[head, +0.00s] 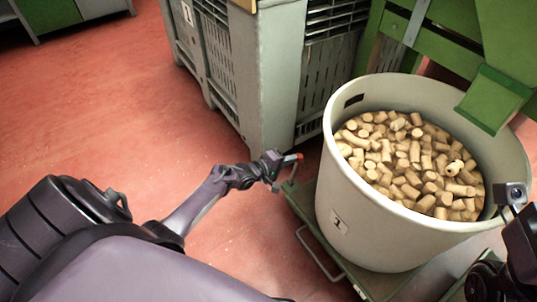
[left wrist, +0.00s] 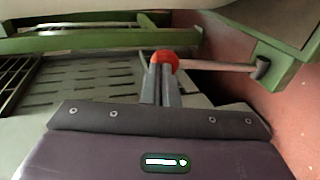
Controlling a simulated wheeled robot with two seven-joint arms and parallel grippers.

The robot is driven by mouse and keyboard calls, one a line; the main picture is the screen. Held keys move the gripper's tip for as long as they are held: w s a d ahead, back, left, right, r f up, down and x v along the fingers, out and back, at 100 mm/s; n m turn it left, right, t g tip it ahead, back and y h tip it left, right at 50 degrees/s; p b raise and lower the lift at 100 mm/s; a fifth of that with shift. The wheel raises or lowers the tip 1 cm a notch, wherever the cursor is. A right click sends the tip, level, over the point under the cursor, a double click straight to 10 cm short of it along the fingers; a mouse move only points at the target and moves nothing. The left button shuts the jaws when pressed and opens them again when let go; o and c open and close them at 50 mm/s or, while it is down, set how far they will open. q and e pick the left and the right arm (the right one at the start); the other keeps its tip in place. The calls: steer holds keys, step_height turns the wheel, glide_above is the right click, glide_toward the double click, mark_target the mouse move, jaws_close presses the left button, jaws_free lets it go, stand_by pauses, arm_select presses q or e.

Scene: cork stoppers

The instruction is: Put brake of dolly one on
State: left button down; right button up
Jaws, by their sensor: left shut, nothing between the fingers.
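In the head view, dolly one (head: 318,222) is a low green frame under a big grey tub (head: 352,215) labelled 1. My left gripper (head: 279,178) is beside the dolly's far left corner. Its fingers are shut with nothing between them. In the left wrist view, the shut fingers (left wrist: 162,88) point at the red knob (left wrist: 165,62) of the brake lever. The lever's grey rod (left wrist: 215,66) runs right to a green post. The fingertips overlap the knob in that view; I cannot tell whether they touch it.
The tub is full of cork stoppers (head: 410,165). A grey slatted crate (head: 262,75) stands behind the gripper, close by. Green machinery (head: 495,100) stands at upper right. Red floor (head: 110,110) is clear at left. Parts of my right arm show at the right edge.

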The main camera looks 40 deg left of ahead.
mark_target(298, 155)
arm_select(q)
steer(key=shift+w+d+b, duration=0.2)
steer(key=shift+w+d, duration=0.15)
steer(key=shift+w, duration=0.5)
steer(key=shift+w+d+b, duration=0.15)
steer(key=shift+w+d, duration=0.2)
steer(key=shift+w, duration=0.5)
steer(key=shift+w+r, duration=0.15)
steer(key=shift+w, duration=0.05)
